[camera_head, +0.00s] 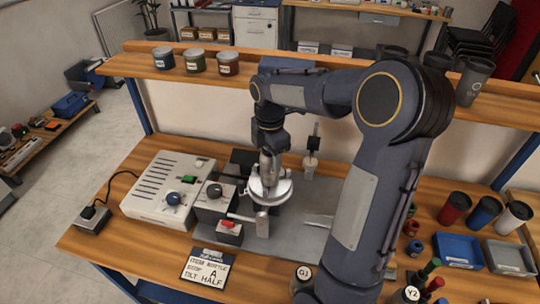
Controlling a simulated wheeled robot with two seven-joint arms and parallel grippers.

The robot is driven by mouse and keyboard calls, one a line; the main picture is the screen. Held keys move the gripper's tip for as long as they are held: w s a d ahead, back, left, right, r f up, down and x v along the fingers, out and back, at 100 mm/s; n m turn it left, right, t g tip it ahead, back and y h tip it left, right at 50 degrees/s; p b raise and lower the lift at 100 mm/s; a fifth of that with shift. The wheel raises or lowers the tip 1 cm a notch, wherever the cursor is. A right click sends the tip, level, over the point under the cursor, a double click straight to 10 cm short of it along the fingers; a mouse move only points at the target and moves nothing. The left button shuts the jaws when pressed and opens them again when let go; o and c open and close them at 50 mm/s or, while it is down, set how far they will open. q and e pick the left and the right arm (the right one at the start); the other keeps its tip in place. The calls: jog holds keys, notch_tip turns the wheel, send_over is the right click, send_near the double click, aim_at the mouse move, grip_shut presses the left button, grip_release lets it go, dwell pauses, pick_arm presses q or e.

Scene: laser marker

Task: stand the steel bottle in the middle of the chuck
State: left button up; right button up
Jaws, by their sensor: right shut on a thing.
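My right arm reaches from the lower right over the bench and bends down at the marker. My right gripper (270,150) points down, shut on the steel bottle (268,172), a silvery shape mostly hidden by the gripper. The bottle is roughly upright over the middle of the round, pale chuck (283,190). I cannot tell whether its base touches the chuck. My left gripper is not in view.
A white control box (160,190) stands left of the chuck, and a small box with a red switch (228,226) is in front. A sign (207,268) reads bottle, stop A, tilt half. Cups (455,208) and trays (458,250) stand right. A shelf (130,65) runs behind.

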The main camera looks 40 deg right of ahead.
jog(key=shift+f, duration=0.1)
jog(key=o, duration=1)
jog(key=shift+o, duration=0.2)
